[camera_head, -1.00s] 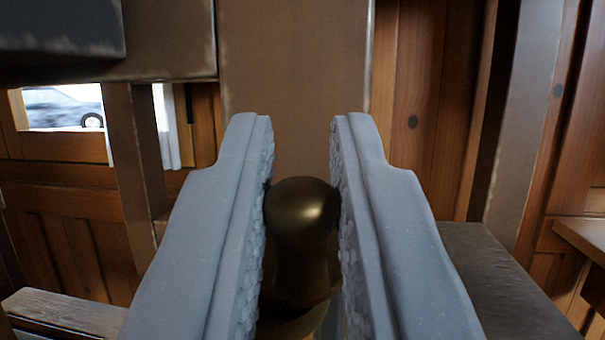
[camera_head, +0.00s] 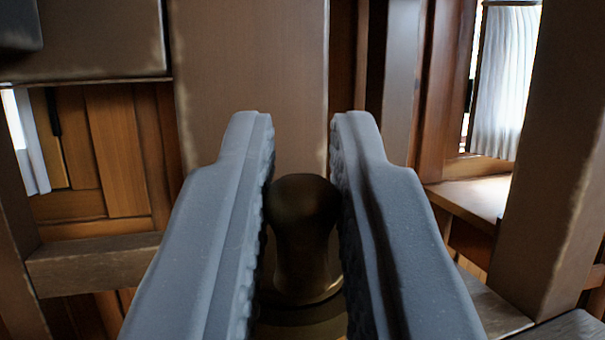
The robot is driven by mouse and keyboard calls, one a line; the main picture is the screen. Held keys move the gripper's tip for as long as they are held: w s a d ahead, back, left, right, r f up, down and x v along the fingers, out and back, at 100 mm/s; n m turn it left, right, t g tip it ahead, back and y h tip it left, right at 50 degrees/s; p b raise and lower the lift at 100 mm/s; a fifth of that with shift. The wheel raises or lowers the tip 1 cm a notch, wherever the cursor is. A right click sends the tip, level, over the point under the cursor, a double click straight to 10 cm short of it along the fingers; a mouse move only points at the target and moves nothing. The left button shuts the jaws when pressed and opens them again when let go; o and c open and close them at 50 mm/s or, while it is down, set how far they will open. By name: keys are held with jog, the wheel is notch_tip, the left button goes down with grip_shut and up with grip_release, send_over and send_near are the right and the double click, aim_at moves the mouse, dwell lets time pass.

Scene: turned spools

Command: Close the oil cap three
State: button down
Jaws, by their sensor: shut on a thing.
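A dark brass, rounded knob (camera_head: 304,240) stands between the two grey fingers of my gripper (camera_head: 303,190). It looks like the oil cap, with a wider round base (camera_head: 300,312) below it at the bottom of the view. My gripper is shut on the knob, with a ribbed inner face on each side of it. The fingers hide the knob's sides and most of the base. I cannot tell from this view whether the cap is fully seated, nor which number it bears.
A broad brown metal post (camera_head: 250,80) rises right behind the knob. A thick brown beam (camera_head: 560,170) stands at the right, by a window with a white curtain (camera_head: 507,80). A horizontal bar (camera_head: 95,262) crosses at the left. Wooden panelling lies behind.

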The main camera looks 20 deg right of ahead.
jog(key=shift+r, duration=0.15)
jog(key=c, duration=1.7)
grip_release()
jog(key=shift+p+v, duration=0.55)
jog(key=shift+v, duration=3.25)
jog(key=shift+w, duration=0.1)
